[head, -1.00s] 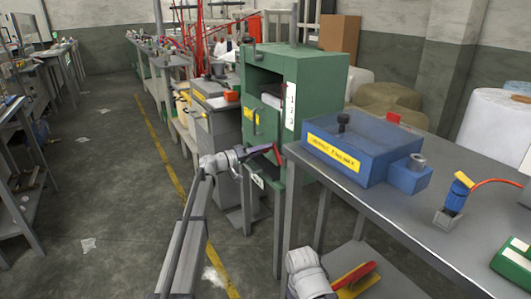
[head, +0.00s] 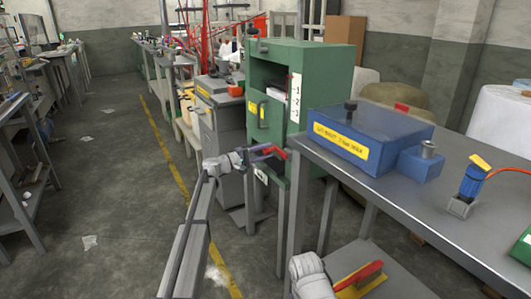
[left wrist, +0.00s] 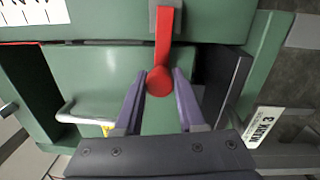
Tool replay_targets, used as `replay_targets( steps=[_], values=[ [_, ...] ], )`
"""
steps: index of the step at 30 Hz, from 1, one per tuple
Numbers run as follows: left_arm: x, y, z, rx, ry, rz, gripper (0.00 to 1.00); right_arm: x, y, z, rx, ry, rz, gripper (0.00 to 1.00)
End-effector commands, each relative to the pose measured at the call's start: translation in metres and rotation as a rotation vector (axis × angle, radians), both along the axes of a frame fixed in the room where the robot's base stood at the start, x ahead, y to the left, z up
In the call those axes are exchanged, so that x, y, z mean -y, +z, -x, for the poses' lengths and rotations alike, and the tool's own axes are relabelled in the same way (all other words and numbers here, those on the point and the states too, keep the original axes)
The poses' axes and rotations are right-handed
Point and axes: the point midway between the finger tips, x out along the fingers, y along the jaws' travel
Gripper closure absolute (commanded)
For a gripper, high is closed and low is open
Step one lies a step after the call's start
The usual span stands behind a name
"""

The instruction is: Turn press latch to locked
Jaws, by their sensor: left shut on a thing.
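The red latch lever (head: 274,151) is on the front of the green press cabinet (head: 305,75), near the table corner. In the left wrist view the red lever (left wrist: 163,40) runs down from a grey mount to a round red knob (left wrist: 160,80). My left gripper (head: 262,153) reaches it from the left. My right gripper is not in view; only a pale link of my right arm shows at the bottom.
A grey table (head: 425,215) with a blue box (head: 385,140) stands right of the cabinet. A red-handled brush (head: 368,272) lies on its lower shelf. In the left wrist view a pale bar handle (left wrist: 75,112) sits at the left. The floor to the left is largely clear.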

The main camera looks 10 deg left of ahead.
Motion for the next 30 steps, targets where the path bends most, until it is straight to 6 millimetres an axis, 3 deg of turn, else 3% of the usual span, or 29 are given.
replay_targets(
  steps=[21, 22, 30],
  values=[
    [-0.0004, -0.0045, 0.0004, -0.052, 0.001, 0.037, 1.00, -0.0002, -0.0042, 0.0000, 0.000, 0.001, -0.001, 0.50],
    [-0.0004, -0.0045, 0.0004, -0.052, 0.001, 0.037, 0.59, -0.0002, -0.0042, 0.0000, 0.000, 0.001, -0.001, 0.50],
    [-0.0002, -0.0043, 0.0000, -0.051, 0.001, 0.037, 0.32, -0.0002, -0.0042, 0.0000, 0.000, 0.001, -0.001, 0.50]
  ],
)
